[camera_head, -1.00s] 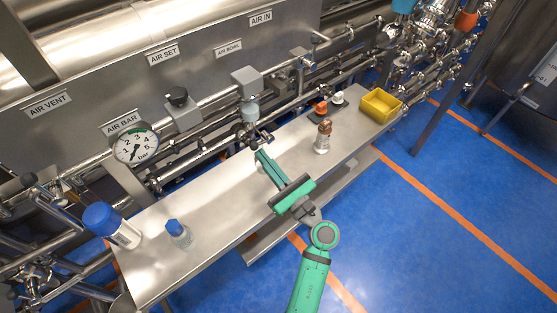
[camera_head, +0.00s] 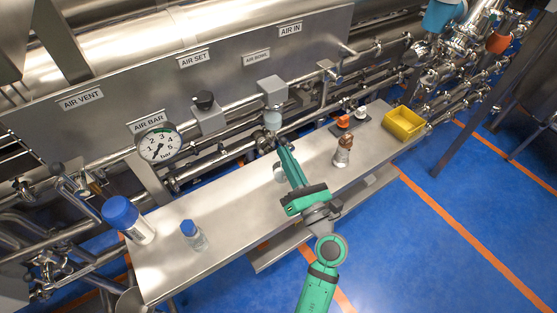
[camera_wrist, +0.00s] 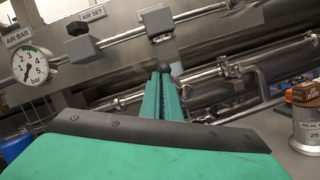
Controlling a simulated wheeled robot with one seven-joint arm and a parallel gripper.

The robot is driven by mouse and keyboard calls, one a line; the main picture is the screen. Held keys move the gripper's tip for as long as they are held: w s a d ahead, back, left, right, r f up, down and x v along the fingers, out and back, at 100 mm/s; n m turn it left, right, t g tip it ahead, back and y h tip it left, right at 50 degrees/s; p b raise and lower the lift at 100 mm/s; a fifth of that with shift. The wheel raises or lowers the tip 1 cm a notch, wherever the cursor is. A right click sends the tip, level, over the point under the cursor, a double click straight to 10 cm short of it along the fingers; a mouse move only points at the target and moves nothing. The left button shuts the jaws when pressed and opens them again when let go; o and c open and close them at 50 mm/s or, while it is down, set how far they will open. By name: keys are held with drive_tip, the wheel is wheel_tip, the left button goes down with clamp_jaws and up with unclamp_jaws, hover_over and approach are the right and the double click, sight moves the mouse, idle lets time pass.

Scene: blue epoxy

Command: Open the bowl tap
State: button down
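The AIR BOWL label (camera_head: 256,57) sits on the steel panel above a grey block (camera_head: 273,91) with a pale bowl (camera_head: 272,119) hanging under it. Metal tap fittings (camera_head: 263,141) are below the bowl; the handle's position is too small to tell. My gripper (camera_head: 283,150) reaches over the bench with its green fingers just below the bowl. In the wrist view, the fingers (camera_wrist: 161,78) lie close together, with nothing visible between them. They point towards the bowl's underside and partly hide what lies there. I cannot tell whether they touch the fittings.
The steel bench (camera_head: 225,205) carries a blue-capped container (camera_head: 128,220), a small blue-capped bottle (camera_head: 194,236), a copper-topped fitting (camera_head: 343,152) and a yellow bin (camera_head: 404,123). A gauge (camera_head: 159,145) stands left of the bowl. Pipes run along the back.

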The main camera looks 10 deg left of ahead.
drive_tip(key=shift+w+r, duration=0.2)
drive_tip(key=shift+r, duration=0.25)
drive_tip(key=shift+w+r, duration=0.2)
drive_tip(key=shift+r, duration=0.25)
drive_tip(key=shift+d+r+y, duration=0.1)
drive_tip(key=shift+r+y, duration=0.05)
drive_tip(key=shift+y, duration=0.25)
drive_tip(key=shift+d, duration=0.1)
drive_tip(key=shift+s+f, duration=0.2)
drive_tip(key=shift+f, duration=0.1)
drive_tip(key=s+d+f, duration=0.1)
drive_tip(key=s+d, duration=0.1)
drive_tip(key=s, duration=0.4)
drive_tip(key=s+d+f, duration=0.1)
drive_tip(key=s+d, duration=0.1)
drive_tip(key=s, duration=0.3)
drive_tip(key=shift+s+d+f+h, duration=0.25)
drive_tip(key=shift+s+f+h, duration=0.1)
drive_tip(key=shift+f+h, duration=0.05)
drive_tip(key=shift+d, duration=0.1)
